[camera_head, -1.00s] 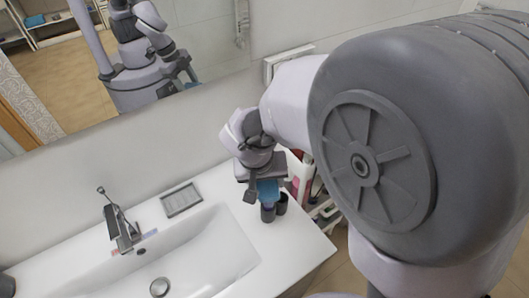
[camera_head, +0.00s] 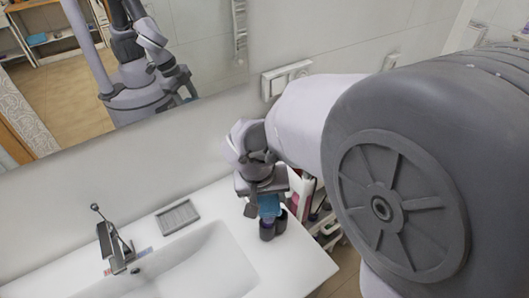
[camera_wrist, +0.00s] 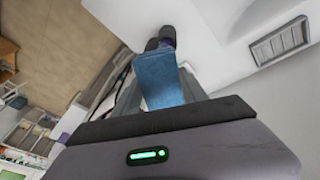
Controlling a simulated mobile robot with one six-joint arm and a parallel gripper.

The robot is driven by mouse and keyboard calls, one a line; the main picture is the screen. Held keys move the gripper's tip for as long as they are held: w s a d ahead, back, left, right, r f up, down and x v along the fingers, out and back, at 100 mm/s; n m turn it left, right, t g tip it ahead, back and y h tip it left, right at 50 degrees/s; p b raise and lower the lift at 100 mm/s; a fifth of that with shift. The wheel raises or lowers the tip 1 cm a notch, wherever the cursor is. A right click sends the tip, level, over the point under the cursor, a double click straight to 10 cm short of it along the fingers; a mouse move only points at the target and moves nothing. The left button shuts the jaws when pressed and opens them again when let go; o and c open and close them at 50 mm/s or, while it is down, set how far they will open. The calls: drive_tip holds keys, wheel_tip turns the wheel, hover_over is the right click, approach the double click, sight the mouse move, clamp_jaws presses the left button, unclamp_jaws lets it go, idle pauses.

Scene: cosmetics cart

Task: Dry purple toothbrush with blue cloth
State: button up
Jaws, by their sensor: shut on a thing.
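My gripper (camera_head: 265,200) is shut on the blue cloth (camera_head: 269,207), above the counter's right end. The cloth hangs from the fingers and also shows in the wrist view (camera_wrist: 160,82). Two dark cups (camera_head: 267,230) stand just below it; the cloth covers part of them, and I cannot tell whether it touches them. In the wrist view, a small purple patch (camera_wrist: 166,43) shows by the dark cups, too small to identify. A thin purplish strip (camera_head: 144,253) lies beside the faucet. I cannot tell whether either is the purple toothbrush.
The white sink (camera_head: 205,265) and faucet (camera_head: 115,246) are to the left. A grey soap dish (camera_head: 177,216) lies on the counter near the wall. A cart with bottles (camera_head: 322,212) stands right of the counter. A mirror (camera_head: 150,60) hangs above.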

drive_tip(key=shift+s+a+f+b, duration=0.15)
drive_tip(key=shift+s+a+b, duration=0.5)
drive_tip(key=shift+a, duration=0.25)
drive_tip(key=shift+w+d, duration=0.6)
drive_tip(key=shift+d, duration=0.35)
drive_tip(key=shift+s+a+b, duration=0.55)
drive_tip(key=shift+s+a, duration=0.05)
drive_tip(key=shift+a, duration=0.3)
drive_tip(key=shift+w+d, duration=0.4)
drive_tip(key=shift+d, duration=0.1)
drive_tip(key=shift+w+d, duration=0.25)
drive_tip(key=shift+d, duration=0.2)
drive_tip(key=shift+s+a+r+b, duration=0.1)
drive_tip(key=shift+s+a+b, duration=0.1)
drive_tip(key=shift+s+a, duration=0.25)
drive_tip(key=shift+s+a+r+b, duration=0.1)
drive_tip(key=shift+s+a+b, duration=0.1)
drive_tip(key=shift+a, duration=0.35)
drive_tip(key=shift+w+d+f, duration=0.1)
drive_tip(key=shift+w+d, duration=0.2)
drive_tip(key=shift+d, duration=0.25)
drive_tip(key=shift+w+d+f, duration=0.1)
drive_tip(key=shift+w+d, duration=0.15)
drive_tip(key=shift+d, duration=0.25)
wheel_tip(320, 180, up, 7)
drive_tip(key=p, duration=0.5)
drive_tip(key=shift+w+r, duration=0.1)
drive_tip(key=shift+w, duration=0.05)
